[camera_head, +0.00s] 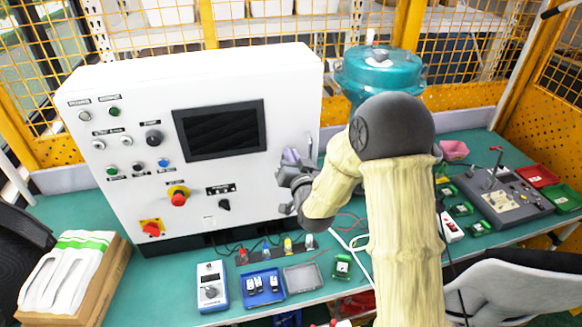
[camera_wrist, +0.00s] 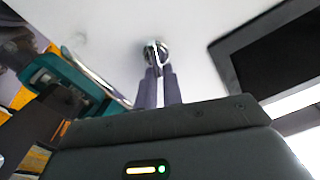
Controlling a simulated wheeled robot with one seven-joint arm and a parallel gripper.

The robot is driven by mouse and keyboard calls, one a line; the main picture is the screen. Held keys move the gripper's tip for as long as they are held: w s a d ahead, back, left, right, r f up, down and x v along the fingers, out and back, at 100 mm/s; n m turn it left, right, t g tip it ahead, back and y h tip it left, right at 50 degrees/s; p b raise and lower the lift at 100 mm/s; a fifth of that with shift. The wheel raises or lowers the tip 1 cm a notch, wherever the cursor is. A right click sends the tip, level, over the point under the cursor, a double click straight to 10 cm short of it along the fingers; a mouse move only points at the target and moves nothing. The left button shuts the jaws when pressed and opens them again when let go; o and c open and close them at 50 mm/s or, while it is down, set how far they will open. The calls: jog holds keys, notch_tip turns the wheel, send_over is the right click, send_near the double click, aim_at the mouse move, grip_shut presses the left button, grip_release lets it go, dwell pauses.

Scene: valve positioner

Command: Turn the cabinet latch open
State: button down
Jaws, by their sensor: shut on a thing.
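The white control cabinet (camera_head: 140,85) stands on the green bench and fills most of the left half of the head view. Its latch (camera_wrist: 155,50) is a small shiny metal piece on the white door in the wrist view. My gripper (camera_head: 291,158) is at the right part of the cabinet front, and in the head view it hides the latch. In the wrist view my gripper's two fingers (camera_wrist: 159,84) reach up to the latch and are closed on it. The exact angle of the latch is hard to tell.
The cabinet's dark screen (camera_head: 220,129) is left of my gripper, with knobs and buttons further left. A metal door handle (camera_wrist: 95,75) is close beside the fingers. A teal pot (camera_head: 378,68) stands behind my arm. Small trays and a blue meter (camera_head: 211,286) lie in front.

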jog(key=shift+w+d+f+m+b, duration=0.15)
jog(key=shift+f+m+b, duration=0.25)
jog(key=shift+m+b, duration=1.75)
jog(key=shift+s+d+f+m+b, duration=0.15)
jog(key=shift+f+m+b, duration=0.25)
jog(key=shift+m+b, duration=1.7)
jog(key=shift+w+d+f+m+b, duration=0.15)
jog(key=shift+f+m+b, duration=0.25)
jog(key=shift+m+b, duration=1.75)
jog(key=shift+m, duration=0.4)
jog(key=shift+a, duration=0.1)
jog(key=c, duration=1.5)
grip_release()
jog(key=shift+r, duration=0.1)
jog(key=shift+c, duration=0.2)
jog(key=shift+r, duration=0.1)
